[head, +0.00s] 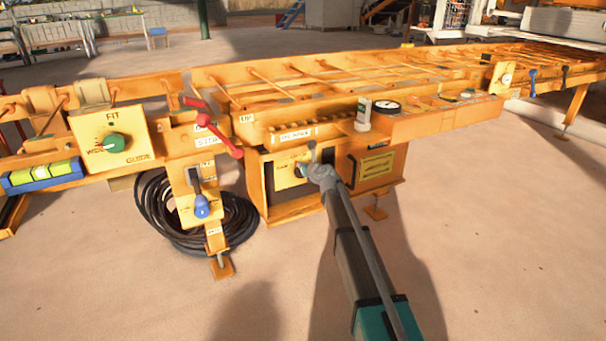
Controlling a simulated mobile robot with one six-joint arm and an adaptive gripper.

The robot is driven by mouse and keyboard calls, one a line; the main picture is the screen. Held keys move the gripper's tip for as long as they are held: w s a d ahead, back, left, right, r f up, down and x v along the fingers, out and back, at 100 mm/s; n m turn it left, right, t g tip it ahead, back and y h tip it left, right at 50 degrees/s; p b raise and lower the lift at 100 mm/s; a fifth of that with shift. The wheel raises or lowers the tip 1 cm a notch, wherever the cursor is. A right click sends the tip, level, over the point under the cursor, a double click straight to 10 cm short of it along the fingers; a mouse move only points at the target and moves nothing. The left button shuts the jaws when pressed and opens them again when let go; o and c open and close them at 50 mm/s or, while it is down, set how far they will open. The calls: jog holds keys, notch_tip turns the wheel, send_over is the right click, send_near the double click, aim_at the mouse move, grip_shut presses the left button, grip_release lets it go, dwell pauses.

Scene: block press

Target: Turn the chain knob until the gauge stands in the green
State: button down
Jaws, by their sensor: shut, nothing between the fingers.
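A small yellow plate (285,176) with lettering too small to read sits on the front of the orange machine. A dark knob (300,170) shows at its right side, partly hidden by my arm's end; I take it for the chain knob. My gripper (309,168) is right at this knob, small and partly hidden by my own wrist. It is shut, with nothing seen held in it. Whether it touches the knob I cannot tell. A round, dark-rimmed gauge (388,107) lies on the machine's top ledge to the right. Its needle and any green zone are too small to read.
A green knob (113,143) sits on a yellow plate marked GUIDE at the left. A red-handled lever (216,130) and a blue-knobbed lever (201,206) stand left of my arm. A pale canister (363,114) stands beside the gauge. Black hose (160,210) lies coiled below.

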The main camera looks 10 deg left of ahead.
jog(key=shift+w+d+f, duration=0.1)
jog(key=shift+w+d, duration=0.55)
jog(key=shift+d, duration=0.25)
dwell(0.5)
jog(key=shift+d+r, duration=0.15)
jog(key=shift+r, duration=0.2)
dwell(0.4)
dwell(0.4)
jog(key=shift+s+d, duration=0.55)
jog(key=shift+s, duration=0.25)
jog(key=shift+s+d, duration=0.6)
jog(key=shift+s, duration=0.25)
jog(key=shift+s+d, duration=0.55)
jog(key=shift+s, duration=0.25)
jog(key=shift+s+a, duration=0.1)
jog(key=shift+s+a+f, duration=0.2)
jog(key=shift+s+a, duration=0.35)
jog(key=shift+s, duration=0.1)
jog(key=shift+s+a+f, duration=0.15)
jog(key=shift+s+a, duration=0.35)
jog(key=shift+s, duration=0.1)
jog(key=shift+w, duration=0.1)
jog(key=shift+w+a, duration=0.65)
jog(key=shift+w, duration=0.3)
jog(key=shift+w+a, duration=0.7)
jog(key=shift+w, duration=0.2)
jog(key=shift+w+a, duration=0.65)
jog(key=shift+w, duration=0.3)
